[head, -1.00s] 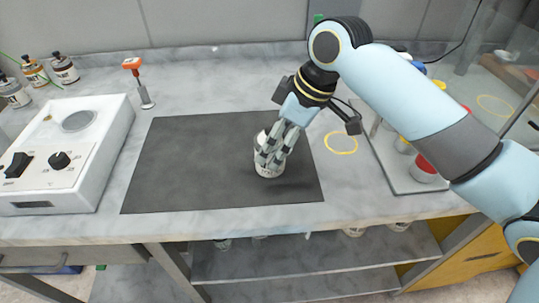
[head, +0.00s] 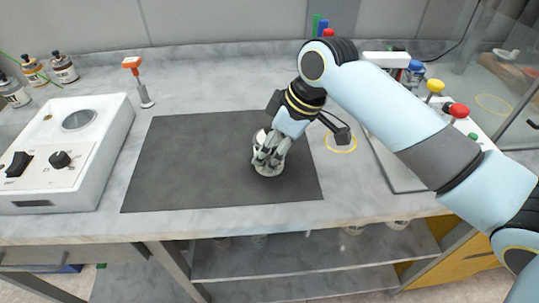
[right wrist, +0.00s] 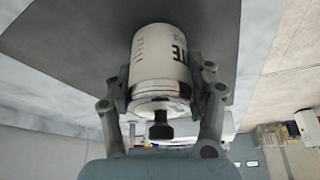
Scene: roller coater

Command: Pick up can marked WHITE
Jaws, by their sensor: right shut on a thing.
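A white can (head: 268,170) is on the dark mat (head: 190,165), near the mat's right side. My right gripper (head: 269,152) reaches down over it with its fingers shut on its sides. In the right wrist view the can (right wrist: 160,62) sits between the two fingers (right wrist: 166,90). Dark lettering ending in "TE" shows on its right side; the rest of the word is hidden. I cannot tell whether the can touches the mat or is slightly above it. My left gripper is not in view.
A white device (head: 65,150) with a black knob stands at left, with several bottles (head: 63,68) behind it. An orange-topped tool (head: 138,80) stands behind the mat. Knobs in red (head: 459,110) and yellow (head: 435,86) are at right. A yellow ring (head: 341,142) marks the bench.

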